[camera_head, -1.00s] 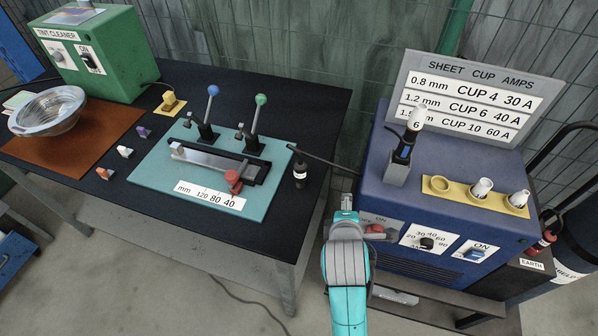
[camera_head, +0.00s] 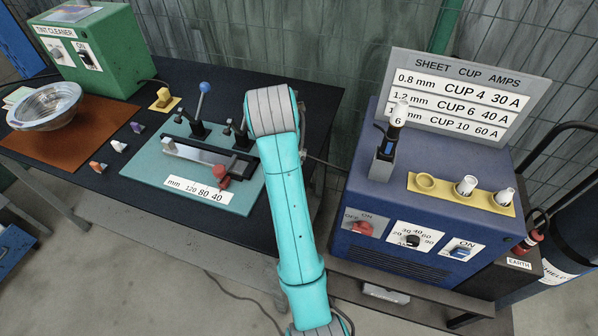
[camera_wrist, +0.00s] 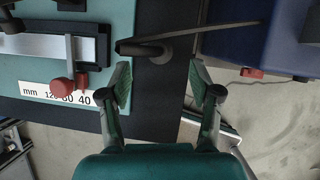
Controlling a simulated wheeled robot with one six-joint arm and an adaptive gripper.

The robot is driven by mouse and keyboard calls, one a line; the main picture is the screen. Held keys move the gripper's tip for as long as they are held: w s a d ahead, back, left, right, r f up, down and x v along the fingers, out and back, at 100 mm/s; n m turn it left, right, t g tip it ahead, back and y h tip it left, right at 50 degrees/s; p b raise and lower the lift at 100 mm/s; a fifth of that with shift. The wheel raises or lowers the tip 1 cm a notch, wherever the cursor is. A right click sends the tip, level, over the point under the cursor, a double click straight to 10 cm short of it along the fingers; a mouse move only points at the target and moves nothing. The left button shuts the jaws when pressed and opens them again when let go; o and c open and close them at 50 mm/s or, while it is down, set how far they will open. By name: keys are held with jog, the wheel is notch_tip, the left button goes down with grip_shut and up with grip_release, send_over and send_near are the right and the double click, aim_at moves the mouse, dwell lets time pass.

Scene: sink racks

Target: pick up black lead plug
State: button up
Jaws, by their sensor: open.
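The black lead plug (camera_wrist: 158,52) shows in the wrist view as a dark rounded body with a black lead running from it to the upper right. It is over the dark bench top, just right of the teal plate. My gripper (camera_wrist: 161,88) is open, its two fingers apart and empty. The plug lies beyond the fingertips in the picture, roughly centred between them; I cannot tell the height gap. In the head view my arm hides the plug and the gripper.
The teal plate (camera_head: 150,173) with levers, a red knob (camera_head: 221,172) and a mm scale is close on the left. The blue machine (camera_head: 375,215) stands to the right across a gap. A green tint cleaner (camera_head: 110,60) and metal bowl (camera_head: 45,118) are farther left.

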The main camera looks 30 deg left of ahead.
jog(key=shift+n, duration=0.7)
jog(key=x, duration=1)
jog(key=shift+s+d+f, duration=0.15)
jog(key=shift+s+f, duration=0.05)
jog(key=shift+f, duration=0.05)
grip_shut()
